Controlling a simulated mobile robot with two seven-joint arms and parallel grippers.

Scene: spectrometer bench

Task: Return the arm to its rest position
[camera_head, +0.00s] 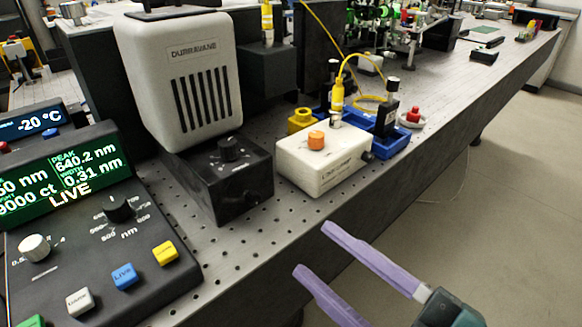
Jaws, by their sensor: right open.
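My right gripper (312,250) comes in from the lower right with two purple fingers. The fingers are apart with nothing between them. In the picture it lies in front of the bench's front edge, over the floor side, and touches nothing that I can see. My left gripper is not in view.
The perforated bench (249,258) carries a spectrometer console (60,245), a white vented lamp housing (180,75) on a black knobbed base (215,180), a white box with an orange knob (325,163) and a blue tray (397,141). Open floor (480,230) lies right.

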